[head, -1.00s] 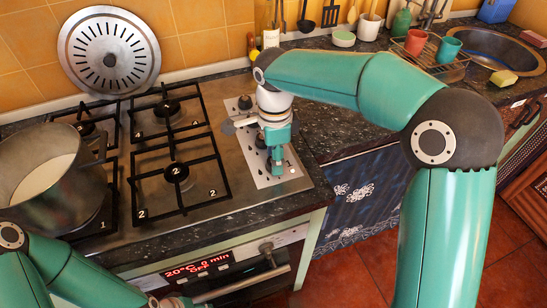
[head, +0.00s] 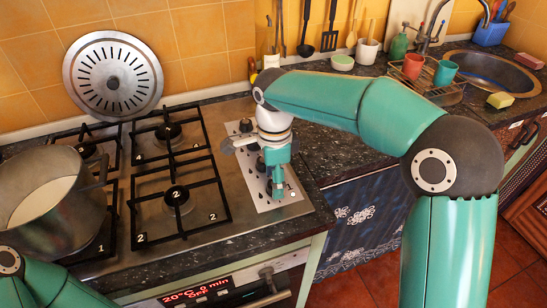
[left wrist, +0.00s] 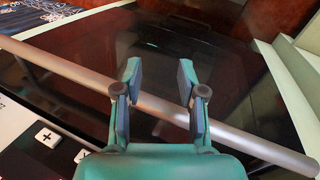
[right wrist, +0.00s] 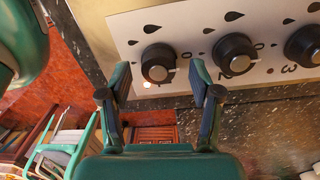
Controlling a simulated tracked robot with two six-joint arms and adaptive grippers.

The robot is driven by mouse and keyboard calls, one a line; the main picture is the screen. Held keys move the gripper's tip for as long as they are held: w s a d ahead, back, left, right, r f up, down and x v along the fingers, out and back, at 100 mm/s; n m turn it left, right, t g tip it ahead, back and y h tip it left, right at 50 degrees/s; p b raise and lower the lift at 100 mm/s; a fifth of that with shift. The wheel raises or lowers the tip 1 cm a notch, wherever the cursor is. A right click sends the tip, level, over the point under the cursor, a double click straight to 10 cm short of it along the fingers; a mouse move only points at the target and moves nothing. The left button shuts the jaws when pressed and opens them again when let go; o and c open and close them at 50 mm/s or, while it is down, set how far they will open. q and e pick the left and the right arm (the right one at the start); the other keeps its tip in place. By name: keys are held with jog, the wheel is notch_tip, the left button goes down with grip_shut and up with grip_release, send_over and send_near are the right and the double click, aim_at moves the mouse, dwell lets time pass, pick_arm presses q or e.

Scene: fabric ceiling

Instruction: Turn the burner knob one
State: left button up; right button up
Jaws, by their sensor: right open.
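Burner knob one is the black round knob (right wrist: 159,63) at the left of the row in the right wrist view, a small light mark beside its lower edge. My right gripper (right wrist: 160,78) is open, its fingertips on either side of this knob in the picture; I cannot tell whether they touch it. In the head view my right gripper (head: 277,190) points down at the near end of the knob panel (head: 262,205) and hides knob one. My left gripper (left wrist: 158,88) is open, with the oven handle (left wrist: 75,75) crossing behind and between its fingers.
Knob two (right wrist: 235,55) and knob three (right wrist: 303,45) sit close beside it. A large pot (head: 45,205) stands on the left burners. The dark counter edge (head: 320,205) lies right of the panel.

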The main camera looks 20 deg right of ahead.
notch_tip(320, 180, up, 11)
jog(key=shift+w, duration=0.25)
jog(key=shift+f, duration=0.1)
dwell(0.4)
